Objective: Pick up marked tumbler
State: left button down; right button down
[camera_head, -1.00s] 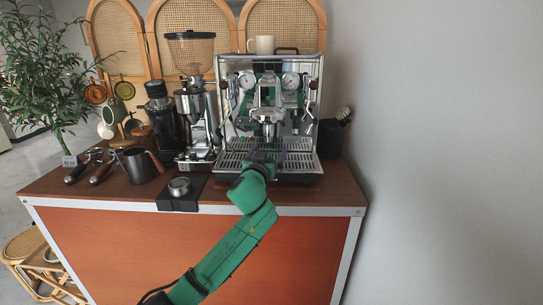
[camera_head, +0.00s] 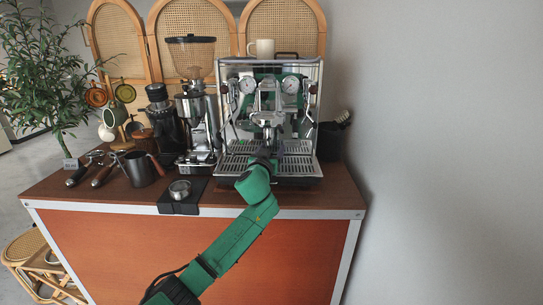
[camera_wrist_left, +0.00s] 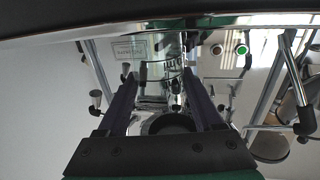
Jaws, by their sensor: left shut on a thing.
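Whether this rim belongs to the tumbler, I cannot tell. My right gripper is not in view.
The espresso machine (camera_head: 238,100) has a pale mug (camera_head: 264,47) on top. Left of it are a grinder (camera_head: 197,110), a dark jug (camera_head: 139,168) and a tamping mat (camera_head: 178,208). A dark container (camera_head: 329,142) stands right. The counter's front right (camera_head: 338,190) is clear.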

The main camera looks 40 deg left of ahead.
pick_arm(q)
jog(key=shift+s+d+r, duration=0.1)
jog(key=shift+r, duration=0.1)
notch_tip(320, 180, up, 7)
jog(key=w+d+b+v, duration=0.1)
jog(key=d+b+v, duration=0.1)
jog(key=v, duration=0.7)
jog(key=w+d+b+v, duration=0.1)
jog(key=b+v, duration=0.1)
jog(key=v, duration=0.7)
jog(key=shift+m+h, duration=0.4)
jog(key=shift+h, duration=0.1)
jog(key=w+a+f+p, duration=0.1)
jog(key=w+a+f, duration=0.1)
jog(key=w+a, duration=0.2)
jog(key=w+a+f+p, duration=0.2)
jog(key=w+a, duration=0.2)
jog(key=w, duration=0.1)
jog(key=w+a+f+p, duration=0.1)
jog(key=w+a+f, duration=0.1)
jog(key=w+a, duration=0.2)
jog(key=shift+w+a+f+p, duration=0.2)
jog(key=shift+w+f+p, duration=0.15)
jog(key=shift+w, duration=0.35)
jog(key=shift+f, duration=0.3)
